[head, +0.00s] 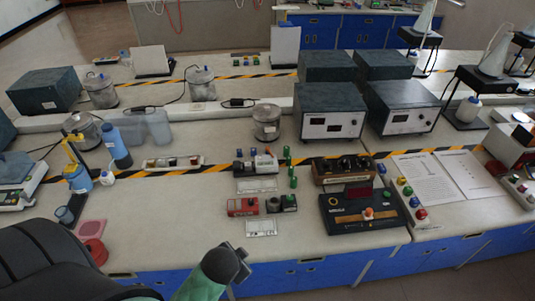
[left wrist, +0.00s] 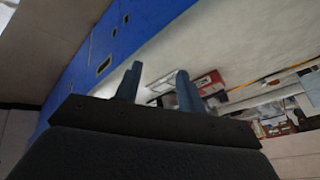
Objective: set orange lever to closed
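A small orange handle (head: 369,212) shows on top of a black box (head: 340,215) near the front edge of the bench, right of centre in the head view. It looks like the orange lever, but it is too small to tell its setting. My left gripper (left wrist: 159,70) shows in the left wrist view with its two fingers apart and nothing between them. It is near the bench's front side, apart from the black box. In the head view my dark and green arm parts show at the lower left, without clear fingers. My right gripper is not in view.
A brown box with dark knobs (head: 343,170) stands behind the black box. A red block (head: 242,207) and green pieces are to its left. Papers (head: 428,180) and coloured buttons are to its right. Bare bench lies left of the red block.

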